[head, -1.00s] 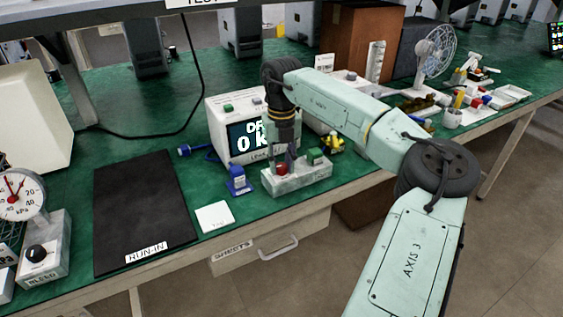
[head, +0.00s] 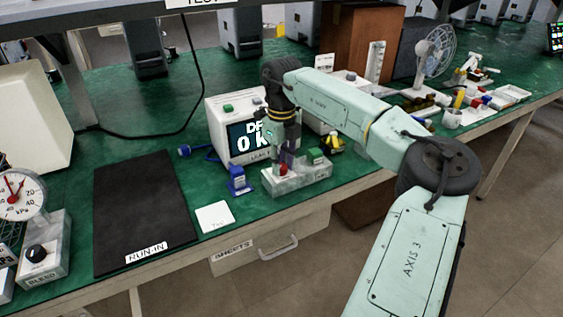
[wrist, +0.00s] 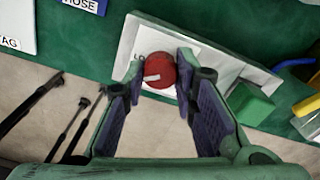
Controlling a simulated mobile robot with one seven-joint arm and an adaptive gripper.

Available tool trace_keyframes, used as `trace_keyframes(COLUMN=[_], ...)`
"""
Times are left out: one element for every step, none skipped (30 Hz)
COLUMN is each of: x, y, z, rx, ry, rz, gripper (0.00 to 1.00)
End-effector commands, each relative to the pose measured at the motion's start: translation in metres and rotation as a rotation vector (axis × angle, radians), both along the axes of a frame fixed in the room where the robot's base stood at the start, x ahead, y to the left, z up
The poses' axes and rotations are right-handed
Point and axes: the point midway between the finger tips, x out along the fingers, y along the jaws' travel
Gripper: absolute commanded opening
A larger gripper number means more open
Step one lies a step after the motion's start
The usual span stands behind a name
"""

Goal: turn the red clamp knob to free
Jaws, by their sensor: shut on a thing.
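The red clamp knob (head: 283,170) sits on top of a pale grey fixture block (head: 302,184) near the front edge of the green bench. In the wrist view the knob (wrist: 159,71) is round, with a white mark on its face that lies nearly level, tilted slightly. My gripper (head: 284,164) points down from above the block. In the wrist view my gripper (wrist: 160,78) has its two fingertips on either side of the knob, shut on it. A green block (head: 317,156) sits on the fixture's right part. The knob's underside is hidden.
A display box (head: 240,135) stands just behind the fixture. A blue part labelled HOSE (head: 238,180) and a white tag card (head: 215,217) lie to the left. The black RUN-IN mat (head: 145,210) is farther left. Yellow parts (head: 334,142) sit close on the right.

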Motion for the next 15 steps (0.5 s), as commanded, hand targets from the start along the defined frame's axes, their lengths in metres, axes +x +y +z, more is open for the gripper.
trace_keyframes(x=[0.0001, 0.0001, 0.0001, 0.0001, 0.0002, 0.0002, 0.0003, 0.0003, 0.0003, 0.0003, 0.0003, 0.0004, 0.0004, 0.0004, 0.0004], y=[0.0, 0.0, 0.0, 0.0, 0.0001, 0.0001, 0.0, 0.0001, 0.0001, 0.0001, 0.0001, 0.0002, 0.0002, 0.0002, 0.0002], z=[0.0006, 0.0006, 0.0006, 0.0007, 0.0007, 0.0007, 0.0007, 0.0007, 0.0007, 0.0007, 0.0007, 0.0007, 0.0007, 0.0007, 0.0007], rx=[-0.001, -0.001, 0.0, 0.0, 0.0, 0.0, 0.0, 0.0, 0.0, 0.0, 0.001, 0.001, 0.001, 0.001, 0.001], ry=[-0.001, -0.001, -0.001, -0.001, -0.001, -0.001, -0.001, -0.001, -0.001, -0.001, -0.001, -0.001, -0.001, -0.001, -0.001], rz=[0.045, 0.074, 0.112, 0.14, 0.169, 0.207, 0.235, 0.264, 0.302, 0.33, 0.359, 0.397, 0.425, 0.454, 0.492], gripper=[0.0, 0.0, 0.0, 0.0, 0.0, 0.0, 0.0, 0.0, 0.0, 0.0, 0.0, 0.0, 0.0, 0.0, 0.0])
